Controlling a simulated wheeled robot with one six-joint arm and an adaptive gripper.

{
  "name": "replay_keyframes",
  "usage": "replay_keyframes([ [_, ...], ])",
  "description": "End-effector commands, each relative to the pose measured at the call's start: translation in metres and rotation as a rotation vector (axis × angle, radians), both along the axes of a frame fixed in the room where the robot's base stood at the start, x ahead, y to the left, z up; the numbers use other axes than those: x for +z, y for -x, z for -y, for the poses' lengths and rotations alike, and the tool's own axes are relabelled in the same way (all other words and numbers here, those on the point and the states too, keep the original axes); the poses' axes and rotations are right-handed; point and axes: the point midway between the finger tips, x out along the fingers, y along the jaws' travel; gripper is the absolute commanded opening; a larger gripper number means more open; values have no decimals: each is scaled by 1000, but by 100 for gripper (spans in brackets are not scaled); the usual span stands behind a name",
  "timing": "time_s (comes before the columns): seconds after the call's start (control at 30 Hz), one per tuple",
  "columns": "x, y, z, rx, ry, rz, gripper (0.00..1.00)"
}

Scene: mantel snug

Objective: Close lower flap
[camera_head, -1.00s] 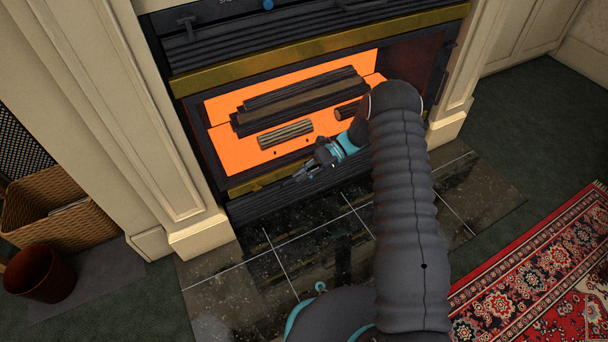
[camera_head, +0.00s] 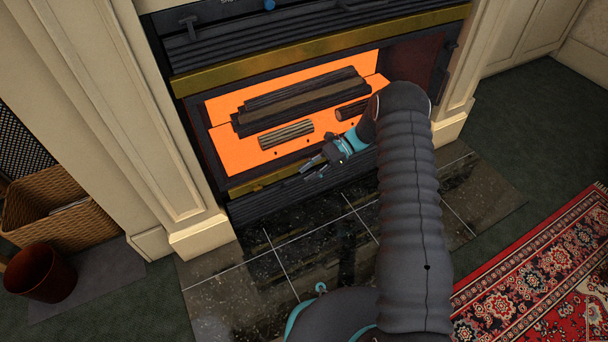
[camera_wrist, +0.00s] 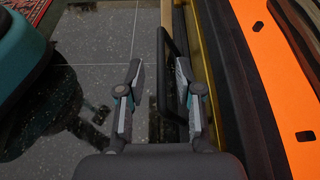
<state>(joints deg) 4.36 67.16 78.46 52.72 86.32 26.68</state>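The lower flap (camera_head: 262,205) is the dark slatted panel below the fireplace's brass strip, just above the hearth tiles. How far it is open is hard to tell. My gripper (camera_head: 306,173) is in front of it, near the middle of its width. In the wrist view, my gripper (camera_wrist: 158,72) has its two fingers apart. A black bar handle (camera_wrist: 165,75) runs lengthwise between the fingertips, nearer the right finger. The fingers do not look closed on it, and contact cannot be told. My arm hides the flap's right part in the head view.
The glowing orange firebox (camera_head: 225,140) with dark logs (camera_head: 300,103) lies just above my gripper. A brass bar (camera_head: 320,45) spans its top. Dark tiles (camera_head: 300,260) in front are clear. A wicker basket (camera_head: 70,228) and brown bin (camera_head: 40,273) stand left; a red rug (camera_head: 520,270) lies right.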

Motion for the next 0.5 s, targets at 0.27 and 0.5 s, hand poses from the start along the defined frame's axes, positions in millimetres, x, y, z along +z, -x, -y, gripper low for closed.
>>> replay_keyframes([
  [0.27,21,-23,47,-1,0,2,35],
  [0.5,33,-34,71,1,0,0,35],
])
